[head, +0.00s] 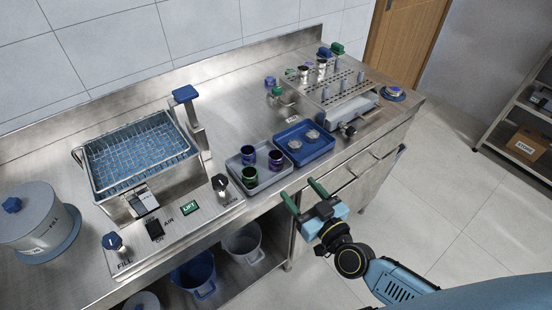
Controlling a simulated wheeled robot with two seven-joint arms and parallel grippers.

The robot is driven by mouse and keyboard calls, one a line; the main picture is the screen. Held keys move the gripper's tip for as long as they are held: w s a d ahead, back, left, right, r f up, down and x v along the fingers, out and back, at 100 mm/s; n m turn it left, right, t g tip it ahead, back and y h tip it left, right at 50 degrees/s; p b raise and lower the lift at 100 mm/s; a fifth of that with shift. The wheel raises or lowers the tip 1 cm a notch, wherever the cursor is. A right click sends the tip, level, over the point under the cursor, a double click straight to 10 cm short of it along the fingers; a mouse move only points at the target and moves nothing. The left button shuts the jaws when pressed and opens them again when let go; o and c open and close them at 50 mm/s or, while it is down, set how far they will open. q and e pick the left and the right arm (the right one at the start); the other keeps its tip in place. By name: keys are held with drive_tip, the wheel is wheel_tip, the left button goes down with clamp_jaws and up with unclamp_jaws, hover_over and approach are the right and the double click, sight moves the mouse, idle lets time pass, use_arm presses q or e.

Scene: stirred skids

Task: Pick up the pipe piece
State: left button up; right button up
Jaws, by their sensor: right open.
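A grey tray (262,184) on the steel bench holds three short, hollow, pipe-like pieces standing upright. One is green (249,177), one is purple (275,161), and one is dark with a purple tint (248,155). I cannot tell which of them the task means. My right gripper (303,194) is open and empty, with its green fingers apart. It is in front of the bench edge, to the right of and nearer than the grey tray, touching none of the pieces. My left gripper is not in view.
A blue tray (322,154) with two metal round parts lies right of the grey tray. A basket tank (105,201) and lidded pot (28,218) stand left. A perforated rack (335,106) stands behind right. Buckets (243,243) sit on the lower shelf. Floor at right is clear.

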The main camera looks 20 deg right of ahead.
sight(280, 161)
drive_tip(key=x, duration=0.8)
drive_tip(key=shift+w+r+b, duration=0.2)
drive_tip(key=shift+r+b, duration=0.15)
drive_tip(key=shift+r, duration=0.05)
drive_tip(key=shift+d+b+x, duration=0.15)
drive_tip(key=shift+b+x, duration=0.25)
drive_tip(key=shift+x, duration=0.9)
drive_tip(key=shift+d+b+x, duration=0.15)
drive_tip(key=shift+b+x, duration=0.25)
drive_tip(key=shift+x, duration=0.9)
drive_tip(key=shift+f, duration=0.1)
drive_tip(key=shift+c, duration=0.4)
drive_tip(key=c, duration=1)
